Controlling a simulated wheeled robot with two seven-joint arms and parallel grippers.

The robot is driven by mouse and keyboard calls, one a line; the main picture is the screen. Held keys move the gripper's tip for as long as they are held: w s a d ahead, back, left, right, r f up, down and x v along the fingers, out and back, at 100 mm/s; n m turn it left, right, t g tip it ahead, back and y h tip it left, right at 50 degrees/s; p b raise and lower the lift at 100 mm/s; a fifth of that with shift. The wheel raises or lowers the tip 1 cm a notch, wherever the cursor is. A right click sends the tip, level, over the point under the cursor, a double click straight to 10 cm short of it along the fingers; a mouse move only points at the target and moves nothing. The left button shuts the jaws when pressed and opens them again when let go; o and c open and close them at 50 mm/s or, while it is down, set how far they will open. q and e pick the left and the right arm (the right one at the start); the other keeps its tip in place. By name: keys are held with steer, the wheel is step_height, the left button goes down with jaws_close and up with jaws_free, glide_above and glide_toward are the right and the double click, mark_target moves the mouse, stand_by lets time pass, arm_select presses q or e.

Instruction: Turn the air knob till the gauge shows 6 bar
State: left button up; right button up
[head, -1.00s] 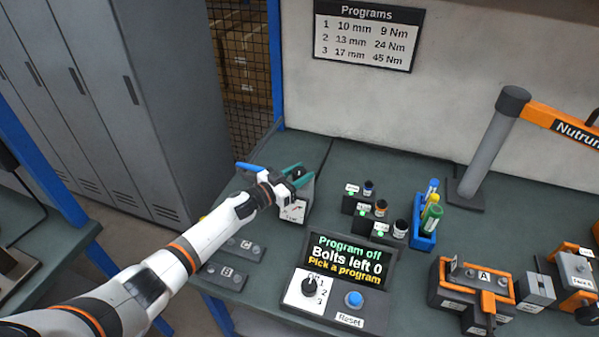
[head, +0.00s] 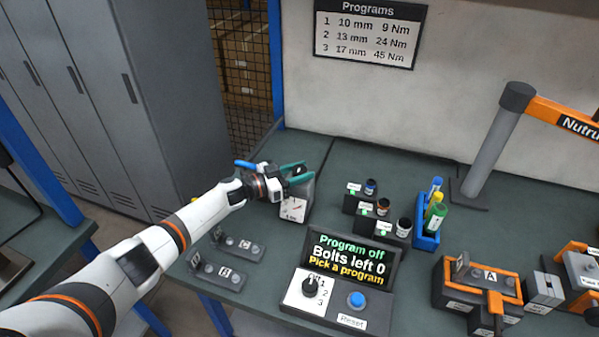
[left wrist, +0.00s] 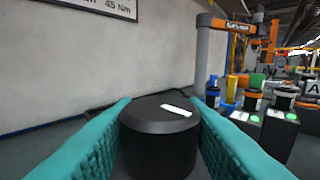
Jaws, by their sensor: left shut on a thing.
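The air unit with its gauge (head: 293,208) stands at the back left of the bench in the head view. The gauge face is white with a red needle, too small to read. The black air knob (left wrist: 158,140) fills the middle of the left wrist view, with a white mark on its top pointing right. My left gripper (head: 297,173) has teal fingers and is shut on the knob, one finger on each side. The fingers hide the knob's sides. My right gripper is not in view.
A control box with a screen (head: 347,259) reading "Program off" stands at the front middle. Small jars (head: 382,207) and a blue bottle holder (head: 427,235) stand to the right of the gauge. Plates B and C (head: 239,246) lie near my left arm. A grey post (head: 493,148) stands at the right.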

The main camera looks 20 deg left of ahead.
arm_select(q)
steer(key=o, duration=1)
steer(key=b+v, duration=0.1)
steer(key=v, duration=1.1)
